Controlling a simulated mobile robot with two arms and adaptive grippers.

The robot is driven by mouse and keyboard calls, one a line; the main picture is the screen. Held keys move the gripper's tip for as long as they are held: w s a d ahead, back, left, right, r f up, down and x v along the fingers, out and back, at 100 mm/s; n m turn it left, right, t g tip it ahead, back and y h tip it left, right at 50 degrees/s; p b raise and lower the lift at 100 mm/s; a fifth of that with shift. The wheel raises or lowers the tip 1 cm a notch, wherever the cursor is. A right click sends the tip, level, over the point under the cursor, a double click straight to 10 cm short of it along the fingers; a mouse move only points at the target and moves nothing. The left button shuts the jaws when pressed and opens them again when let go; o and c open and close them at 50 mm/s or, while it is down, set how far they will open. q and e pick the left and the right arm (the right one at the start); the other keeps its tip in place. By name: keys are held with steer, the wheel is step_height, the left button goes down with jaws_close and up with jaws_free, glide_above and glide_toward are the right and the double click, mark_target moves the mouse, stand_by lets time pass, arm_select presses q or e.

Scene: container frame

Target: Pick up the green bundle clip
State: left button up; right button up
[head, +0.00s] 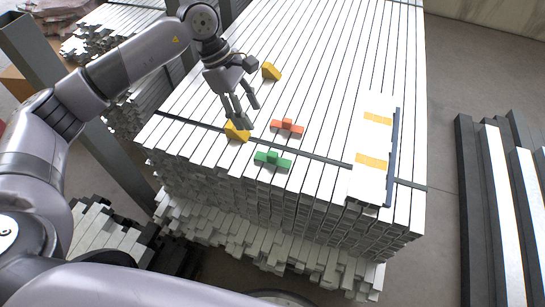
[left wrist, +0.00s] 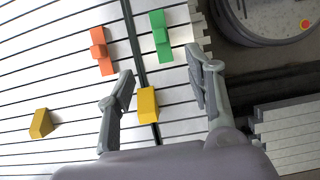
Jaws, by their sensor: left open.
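The green bundle clip (head: 272,160) lies on the front part of the stacked white bars in the head view. It also shows at the top middle of the left wrist view (left wrist: 161,36). My left gripper (head: 243,112) is open and above the stack, behind and left of the green clip in the head view, apart from it. In the left wrist view its two fingers (left wrist: 160,85) are spread, with a yellow block (left wrist: 148,104) seen between them and the green clip beyond. Nothing is in its grasp. My right gripper is not in view.
An orange clip (head: 287,128) lies just behind the green one. Yellow blocks sit near my left gripper (head: 236,131) and farther back (head: 271,71). A dark strap (head: 327,161) crosses the stack. A white board with yellow stripes (head: 371,140) and a blue-grey edge lies at right.

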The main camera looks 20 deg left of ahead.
mark_target(272, 153)
arm_select(q)
steer(key=x, duration=1.6)
steer(key=shift+d+f, duration=0.1)
jaws_close()
